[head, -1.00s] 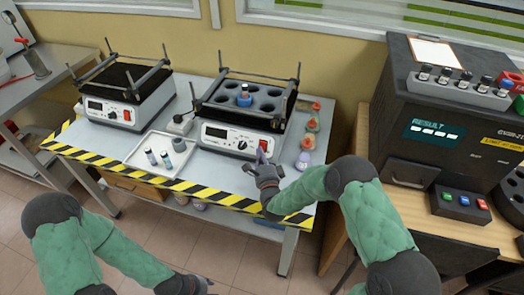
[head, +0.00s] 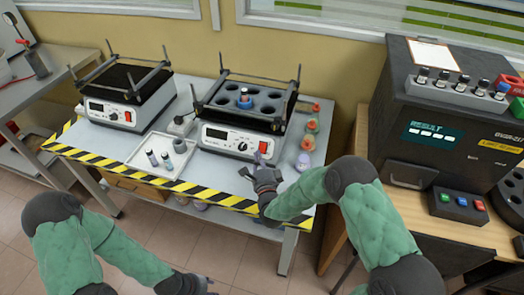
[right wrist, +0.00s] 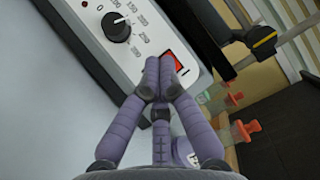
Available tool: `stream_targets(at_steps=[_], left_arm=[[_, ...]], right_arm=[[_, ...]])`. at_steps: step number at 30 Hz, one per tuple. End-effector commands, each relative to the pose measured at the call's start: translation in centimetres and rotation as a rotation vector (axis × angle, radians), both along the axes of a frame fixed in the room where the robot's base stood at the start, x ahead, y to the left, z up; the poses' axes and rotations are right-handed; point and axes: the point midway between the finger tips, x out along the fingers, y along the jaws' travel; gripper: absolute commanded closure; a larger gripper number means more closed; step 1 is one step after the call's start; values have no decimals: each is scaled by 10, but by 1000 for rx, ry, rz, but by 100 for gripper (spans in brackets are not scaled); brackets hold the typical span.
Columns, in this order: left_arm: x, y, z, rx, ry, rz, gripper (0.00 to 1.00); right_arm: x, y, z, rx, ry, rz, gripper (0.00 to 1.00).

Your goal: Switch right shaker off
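The right shaker (head: 218,133) stands on the bench, with a white front panel, a display, a dark knob (right wrist: 117,27) and a red switch (head: 264,146). The red switch also shows in the right wrist view (right wrist: 174,63), partly covered by my fingertips. My right gripper (head: 258,156) is just in front of the panel's right end.
The left shaker (head: 113,113) stands further left. A white tray (head: 146,163) with small vials lies between the shakers, near the striped bench edge (head: 185,188). Several small flasks (head: 303,162) stand right of the right shaker. A dark analyser (head: 405,149) stands at the right.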

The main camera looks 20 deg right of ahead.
Motion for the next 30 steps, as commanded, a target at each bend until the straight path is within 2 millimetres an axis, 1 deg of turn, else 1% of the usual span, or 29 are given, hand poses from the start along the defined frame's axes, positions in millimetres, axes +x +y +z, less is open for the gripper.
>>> stream_targets(at_steps=[1, 3, 12, 30], left_arm=[[0, 0, 5, 0, 0, 0, 60], [0, 0, 8, 0, 0, 0, 60], [0, 0, 18, 0, 0, 0, 60], [0, 0, 17, 0, 0, 0, 60]], right_arm=[[-3, 3, 5, 0, 0, 2, 100], [-7, 6, 9, 0, -1, 3, 100], [-22, 16, 20, 0, 0, 2, 100], [-23, 15, 19, -1, 0, 1, 100]])
